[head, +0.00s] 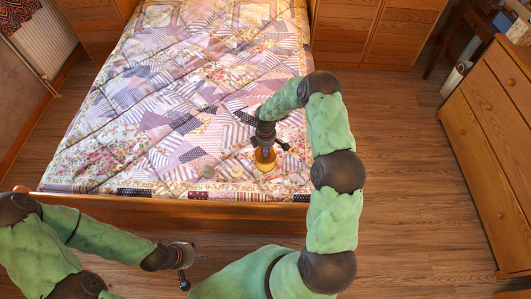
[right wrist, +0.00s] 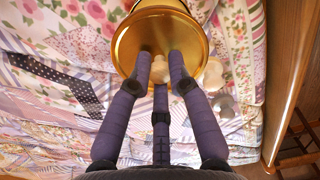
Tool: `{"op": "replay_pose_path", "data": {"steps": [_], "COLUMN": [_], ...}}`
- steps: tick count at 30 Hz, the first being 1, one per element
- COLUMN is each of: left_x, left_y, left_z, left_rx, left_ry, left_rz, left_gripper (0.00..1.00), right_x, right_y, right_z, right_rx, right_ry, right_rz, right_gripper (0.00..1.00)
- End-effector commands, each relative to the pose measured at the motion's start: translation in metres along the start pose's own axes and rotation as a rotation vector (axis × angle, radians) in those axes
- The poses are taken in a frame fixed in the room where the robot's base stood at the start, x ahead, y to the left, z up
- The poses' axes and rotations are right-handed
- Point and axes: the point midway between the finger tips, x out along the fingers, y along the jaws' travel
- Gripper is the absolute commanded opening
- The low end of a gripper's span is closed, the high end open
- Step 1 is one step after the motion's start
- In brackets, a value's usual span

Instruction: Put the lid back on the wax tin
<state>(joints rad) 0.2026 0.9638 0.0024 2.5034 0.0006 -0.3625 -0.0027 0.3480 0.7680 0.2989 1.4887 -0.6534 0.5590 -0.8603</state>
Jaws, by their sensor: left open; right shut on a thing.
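A shiny gold round piece with a raised rim and a pale knob, which looks like the wax tin's lid (right wrist: 135,45), fills the top middle of the right wrist view. In the head view its gold edge (head: 265,166) shows just over the quilt near the bed's foot. My right gripper (head: 266,148) points down from above, its fingers (right wrist: 160,75) shut around the knob. I cannot tell whether the tin's body is under the gold piece or whether it touches the quilt. My left gripper (head: 192,268) is open and empty, low in front of the footboard.
A small pale round thing (head: 237,170) and a greyish one (head: 207,172) lie on the patchwork quilt (head: 150,120), left of the gold piece. The wooden footboard (head: 170,209) runs between the bed and me. A drawer chest (head: 490,150) stands at right, with open floor before it.

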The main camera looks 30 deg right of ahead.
Motion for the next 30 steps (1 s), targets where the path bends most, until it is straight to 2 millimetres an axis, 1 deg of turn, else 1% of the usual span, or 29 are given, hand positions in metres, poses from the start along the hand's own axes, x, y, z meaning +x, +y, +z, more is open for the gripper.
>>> {"op": "replay_pose_path", "data": {"steps": [8, 22, 26, 30], "left_x": [0.01, 0.036, 0.04, 0.041], "left_y": [-0.004, -0.013, -0.014, -0.015], "left_z": [-0.001, -0.001, -0.002, -0.002], "left_rx": [0.0, 0.0, 0.0, 0.0], "left_ry": [0.0, 0.0, 0.0, 0.0], "left_rz": [0.0, 0.0, 0.0, 0.0], "left_gripper": [0.43, 0.43, 0.43, 0.43], "right_x": [0.015, 0.055, 0.061, 0.064], "right_y": [-0.001, -0.001, -0.001, -0.001], "right_z": [0.0, 0.0, 0.0, 0.0], "right_rx": [0.0, 0.002, 0.002, 0.001], "right_ry": [-0.001, 0.0, 0.0, 0.0], "right_rz": [-0.001, -0.001, -0.001, -0.001], "right_gripper": [0.0, 0.0, 0.0, 0.0]}}
